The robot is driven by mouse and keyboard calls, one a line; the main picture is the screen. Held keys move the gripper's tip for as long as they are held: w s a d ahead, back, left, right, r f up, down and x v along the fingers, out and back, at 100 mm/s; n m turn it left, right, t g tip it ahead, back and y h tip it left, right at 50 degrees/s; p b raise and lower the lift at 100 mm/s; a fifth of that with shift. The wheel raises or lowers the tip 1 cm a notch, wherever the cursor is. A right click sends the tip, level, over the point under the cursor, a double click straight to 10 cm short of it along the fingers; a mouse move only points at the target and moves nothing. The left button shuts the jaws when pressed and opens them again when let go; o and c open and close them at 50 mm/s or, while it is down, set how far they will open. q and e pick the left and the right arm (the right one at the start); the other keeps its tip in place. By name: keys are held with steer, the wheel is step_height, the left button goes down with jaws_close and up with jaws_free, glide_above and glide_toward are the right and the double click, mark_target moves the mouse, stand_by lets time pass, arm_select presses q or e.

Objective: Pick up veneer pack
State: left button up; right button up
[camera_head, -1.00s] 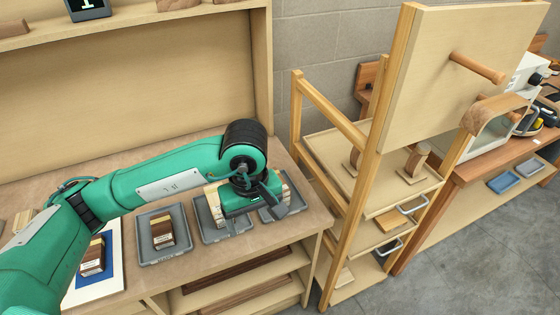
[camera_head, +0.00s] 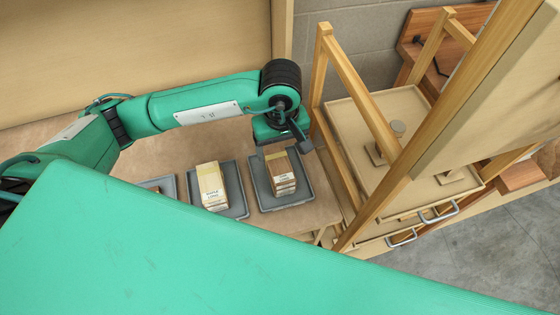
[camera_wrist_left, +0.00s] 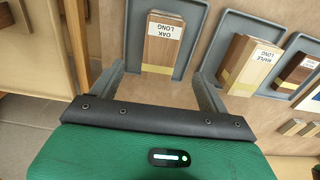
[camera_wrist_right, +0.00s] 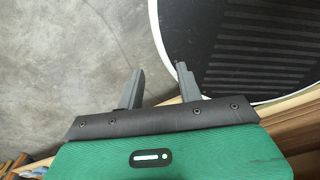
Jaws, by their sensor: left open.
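The oak long veneer pack (camera_head: 281,173), brown with a white label, lies in the right-hand grey tray (camera_head: 262,199). In the left wrist view the pack (camera_wrist_left: 160,50) shows ahead, between the lines of the two fingers. My left gripper (camera_wrist_left: 160,82) is open and empty, just above and behind this tray, apart from the pack. The maple long pack (camera_head: 211,186) lies in the grey tray beside it and also shows in the left wrist view (camera_wrist_left: 245,65). My right gripper (camera_wrist_right: 159,70) is open and empty over floor, away from the packs.
A third tray (camera_head: 168,186) is mostly hidden by my green arm in the foreground. A wooden rack (camera_head: 322,70) with shelves and metal handles stands right of the trays. A dark ribbed round mat (camera_wrist_right: 250,45) lies on the concrete floor near my right gripper.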

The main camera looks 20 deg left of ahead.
mark_target(280, 165)
arm_select(q)
steer(key=shift+w+f, duration=0.2)
steer(key=shift+f, duration=1.2)
steer(key=shift+f+p, duration=0.15)
steer(key=shift+p, duration=0.3)
steer(key=shift+s+f+p, duration=0.1)
steer(key=shift+f+p, duration=0.1)
steer(key=shift+p, duration=0.1)
steer(key=f, duration=0.1)
steer(key=f+p, duration=0.2)
steer(key=f, duration=0.1)
steer(key=shift+a, duration=0.25)
steer(key=shift+f, duration=0.3)
steer(key=c, duration=1.1)
arm_select(e)
steer(key=r, duration=0.2)
steer(key=w+r, duration=0.1)
steer(key=r, duration=0.1)
steer(key=shift+w+r, duration=0.1)
steer(key=shift+w, duration=0.1)
